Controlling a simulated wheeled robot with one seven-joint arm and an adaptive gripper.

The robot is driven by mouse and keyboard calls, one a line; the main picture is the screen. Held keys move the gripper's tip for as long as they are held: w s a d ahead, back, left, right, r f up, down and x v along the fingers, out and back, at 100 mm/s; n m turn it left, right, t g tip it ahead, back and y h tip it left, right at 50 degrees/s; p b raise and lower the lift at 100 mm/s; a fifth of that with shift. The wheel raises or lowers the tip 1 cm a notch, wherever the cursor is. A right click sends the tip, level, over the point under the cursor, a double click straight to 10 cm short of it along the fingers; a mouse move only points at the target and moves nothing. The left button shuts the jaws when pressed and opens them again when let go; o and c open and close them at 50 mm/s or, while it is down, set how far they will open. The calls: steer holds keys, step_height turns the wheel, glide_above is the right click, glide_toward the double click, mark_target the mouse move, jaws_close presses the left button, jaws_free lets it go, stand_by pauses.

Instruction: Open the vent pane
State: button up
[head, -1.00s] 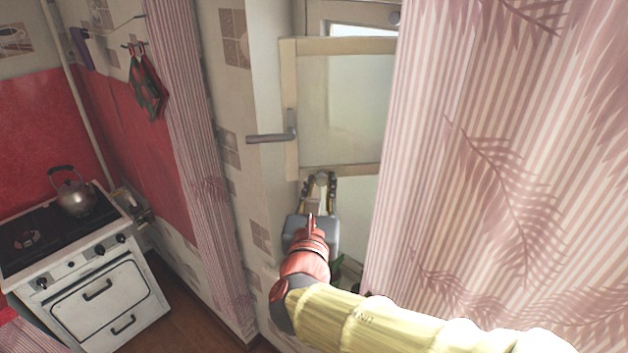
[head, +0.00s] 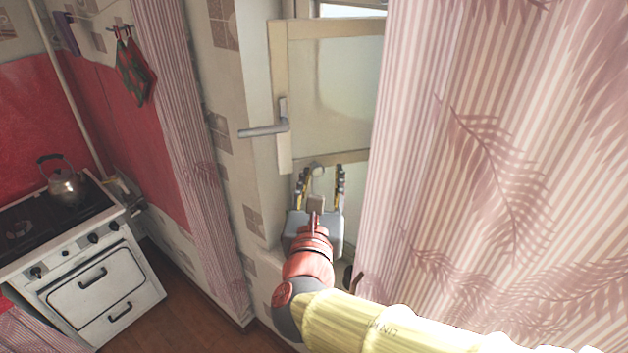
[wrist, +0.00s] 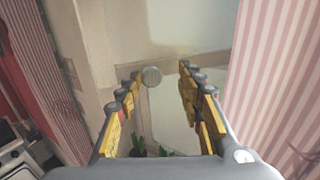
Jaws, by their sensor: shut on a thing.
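The vent pane (head: 335,95) is a glazed pane in a cream wooden frame, at upper centre in the head view. A grey lever handle (head: 262,131) sticks out level to the left from its left stile. My gripper (head: 320,170) is at the pane's lower edge, below and right of the lever. In the wrist view, a round grey knob (wrist: 152,76) lies between the fingertips, closer to the left finger. The pane's right side is hidden behind the curtain.
A pink striped curtain (head: 490,180) hangs close on the right, beside my arm. A narrower curtain (head: 185,130) hangs at the left. A white stove (head: 95,280) with a kettle (head: 65,183) stands at lower left. Green plants (wrist: 140,148) show below the gripper.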

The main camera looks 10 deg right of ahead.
steer(key=shift+o, duration=1.2)
steer(key=shift+s+d, duration=0.15)
steer(key=shift+d, duration=0.2)
steer(key=shift+o, duration=0.9)
steer(key=shift+a+r, duration=0.1)
steer(key=shift+a, duration=0.05)
steer(key=v, duration=1.1)
steer(key=shift+s, duration=0.35)
steer(key=shift+a, duration=0.1)
